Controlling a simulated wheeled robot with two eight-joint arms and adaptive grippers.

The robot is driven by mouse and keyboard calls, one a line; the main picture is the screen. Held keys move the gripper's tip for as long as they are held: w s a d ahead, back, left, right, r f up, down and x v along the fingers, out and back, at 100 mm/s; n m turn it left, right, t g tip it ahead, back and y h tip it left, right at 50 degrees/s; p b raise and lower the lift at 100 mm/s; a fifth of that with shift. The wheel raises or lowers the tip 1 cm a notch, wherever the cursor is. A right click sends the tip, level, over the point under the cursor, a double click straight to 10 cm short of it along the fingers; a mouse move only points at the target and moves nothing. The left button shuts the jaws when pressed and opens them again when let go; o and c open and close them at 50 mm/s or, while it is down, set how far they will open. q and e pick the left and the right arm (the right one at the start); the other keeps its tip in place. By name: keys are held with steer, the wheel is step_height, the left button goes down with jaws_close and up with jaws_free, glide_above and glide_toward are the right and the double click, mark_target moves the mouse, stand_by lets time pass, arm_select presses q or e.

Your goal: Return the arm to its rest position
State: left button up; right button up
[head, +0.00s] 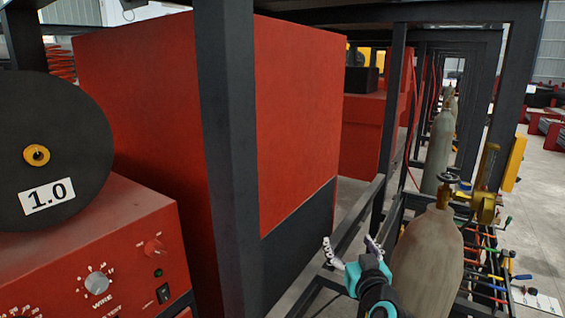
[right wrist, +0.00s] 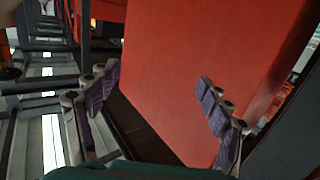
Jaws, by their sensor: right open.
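My right gripper (head: 350,252) is at the lower middle of the head view, beside the dark metal frame and left of a gas cylinder. Its two fingers are spread apart with nothing between them. In the right wrist view the fingers of the right gripper (right wrist: 160,95) stand wide apart, in front of a large red cabinet (right wrist: 195,60). The same red cabinet (head: 300,105) fills the middle left of the head view. My left gripper is not in view.
A dark upright post (head: 228,160) stands before the cabinet. A red welding machine (head: 100,250) with a black spool (head: 75,120) is at left. A grey-green gas cylinder (head: 428,265) stands close right of my arm, near a rack of coloured-handled tools (head: 490,265). Floor (head: 535,190) is open at far right.

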arm_select(q)
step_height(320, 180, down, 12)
steer(key=b, duration=1)
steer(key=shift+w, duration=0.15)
arm_select(e)
steer(key=s+f+g, duration=0.3)
steer(key=s+f, duration=0.5)
steer(key=f, duration=0.3)
steer(key=s+d+f+g, duration=0.1)
steer(key=s+f+g, duration=0.2)
steer(key=s+f, duration=0.5)
steer(key=s+f+g+h, duration=0.1)
steer(key=s+f+g, duration=0.3)
steer(key=s+f, duration=0.4)
step_height(320, 180, down, 6)
steer(key=shift+d+f+m, duration=0.1)
steer(key=shift+d+m, duration=0.15)
steer(key=shift+m, duration=0.15)
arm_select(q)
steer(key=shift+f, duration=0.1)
